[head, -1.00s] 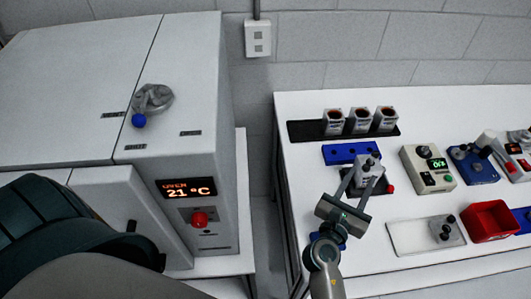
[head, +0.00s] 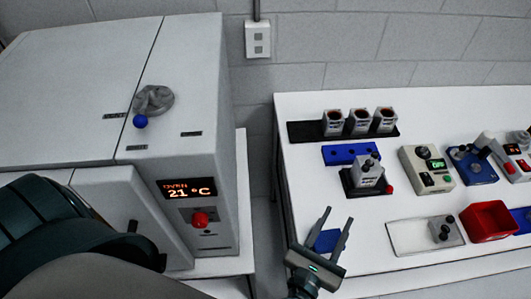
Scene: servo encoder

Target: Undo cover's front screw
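A grey servo unit (head: 368,171) with dark knob-like screws on top sits in a black fixture (head: 350,188) on the white table. A red knob is at the fixture's right side. The front screw is too small to tell apart from the others. My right gripper (head: 338,214) is open and empty, in front of and to the left of the fixture, apart from it. A blue object (head: 325,240) shows between its fingers, lower down on the table. My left gripper is out of view; only a dark part of my arm shows at lower left.
A similar part (head: 441,229) stands on a pale mat (head: 408,240) beside a red bin (head: 488,220). Behind are a blue holed block (head: 350,154) and a rack of cups (head: 302,133). A control box (head: 427,168) and blue device (head: 472,165) stand right. An oven (head: 215,130) is left.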

